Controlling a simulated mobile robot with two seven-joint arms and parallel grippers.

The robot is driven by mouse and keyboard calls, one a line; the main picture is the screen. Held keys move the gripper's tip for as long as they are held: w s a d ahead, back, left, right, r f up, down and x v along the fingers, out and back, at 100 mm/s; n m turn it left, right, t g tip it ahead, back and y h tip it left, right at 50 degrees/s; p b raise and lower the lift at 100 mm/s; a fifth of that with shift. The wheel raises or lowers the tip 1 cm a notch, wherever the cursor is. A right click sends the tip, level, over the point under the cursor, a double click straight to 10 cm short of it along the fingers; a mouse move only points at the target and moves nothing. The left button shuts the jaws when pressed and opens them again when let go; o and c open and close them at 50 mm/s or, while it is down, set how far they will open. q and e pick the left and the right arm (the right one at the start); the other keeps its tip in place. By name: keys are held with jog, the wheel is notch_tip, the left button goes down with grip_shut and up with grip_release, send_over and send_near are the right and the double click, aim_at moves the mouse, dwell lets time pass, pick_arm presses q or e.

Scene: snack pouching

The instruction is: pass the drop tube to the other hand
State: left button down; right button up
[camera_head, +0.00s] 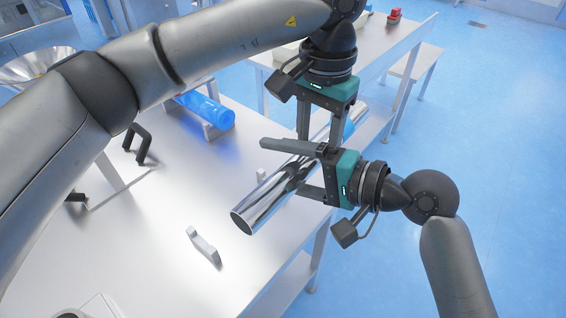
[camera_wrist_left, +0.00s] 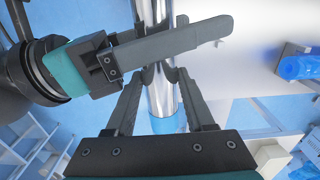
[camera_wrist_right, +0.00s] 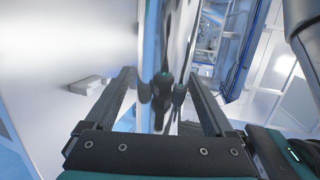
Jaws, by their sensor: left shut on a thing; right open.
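The drop tube (camera_head: 262,208) is a shiny chrome pipe with a blue band at its far end. It is held slanted above the table's right edge. My left gripper (camera_head: 320,138) comes down from above and is shut on the tube near the blue band; the band also shows in the left wrist view (camera_wrist_left: 168,123). My right gripper (camera_head: 287,168) comes from the right, open, with one finger above the tube and the other partly hidden behind it. In the right wrist view the tube (camera_wrist_right: 176,40) passes between its fingers; contact is unclear.
A blue cylinder (camera_head: 207,109) lies on a holder on the white table (camera_head: 150,260). A black handle (camera_head: 138,143) and a light grey bracket (camera_head: 203,246) stand on it. A metal funnel (camera_head: 38,66) is at the upper left. Red items (camera_head: 395,14) sit on a far table. Open floor lies right.

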grip_shut()
dwell(0.7)
pick_arm(q)
jog(key=shift+c, duration=0.9)
grip_release()
pick_arm(e)
jog(key=shift+r, duration=0.1)
pick_arm(q)
jog(key=shift+r, duration=0.1)
